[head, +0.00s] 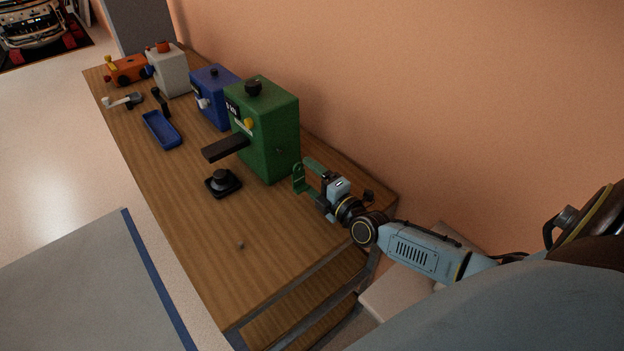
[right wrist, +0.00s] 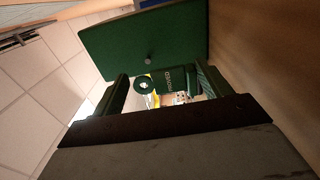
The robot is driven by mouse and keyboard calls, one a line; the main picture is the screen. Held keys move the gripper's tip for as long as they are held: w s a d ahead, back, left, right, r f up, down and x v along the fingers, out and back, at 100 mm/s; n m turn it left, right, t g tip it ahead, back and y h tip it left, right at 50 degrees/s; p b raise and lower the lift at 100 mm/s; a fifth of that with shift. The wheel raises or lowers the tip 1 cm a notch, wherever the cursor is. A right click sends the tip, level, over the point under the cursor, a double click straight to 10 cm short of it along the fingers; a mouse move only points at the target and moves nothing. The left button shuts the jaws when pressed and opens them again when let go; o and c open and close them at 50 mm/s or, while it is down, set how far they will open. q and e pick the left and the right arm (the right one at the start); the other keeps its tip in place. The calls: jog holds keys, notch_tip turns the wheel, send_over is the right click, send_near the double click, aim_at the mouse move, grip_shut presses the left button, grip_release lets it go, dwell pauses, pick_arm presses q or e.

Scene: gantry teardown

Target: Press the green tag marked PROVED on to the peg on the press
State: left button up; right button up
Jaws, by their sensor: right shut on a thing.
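The green press (head: 265,130) stands on the bench, and its side panel (right wrist: 140,40) fills the upper part of the right wrist view. A small grey peg (right wrist: 148,60) stands out from that panel; it shows as a tiny spot in the head view (head: 280,151). My right gripper (head: 312,180) is shut on the green tag (right wrist: 172,82), which bears pale lettering I read as PROVED. The tag's ring end with its hole (right wrist: 144,85) sticks out from between the fingers. The tag looks apart from the peg. My left gripper is in neither view.
A black lever (head: 225,148) juts from the press above a black knobbed base (head: 221,181). A blue machine (head: 213,97), a white machine (head: 168,72), an orange device (head: 126,70) and a blue tray (head: 161,129) are farther along. The near bench top is mostly clear; a wall runs behind.

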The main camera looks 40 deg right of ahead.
jog(key=shift+d, duration=0.15)
jog(key=shift+w, duration=0.3)
jog(key=shift+w+b, duration=0.4)
jog(key=shift+w, duration=0.85)
grip_shut()
jog(key=shift+w+a+b, duration=0.25)
jog(key=shift+w+b, duration=0.15)
jog(key=shift+w, duration=0.8)
jog(key=shift+d+f+b, duration=0.15)
jog(key=shift+f+b, duration=1.1)
jog(key=shift+f, duration=0.6)
jog(key=shift+s+f, duration=0.1)
jog(key=shift+f, duration=0.15)
jog(key=shift+w, duration=0.25)
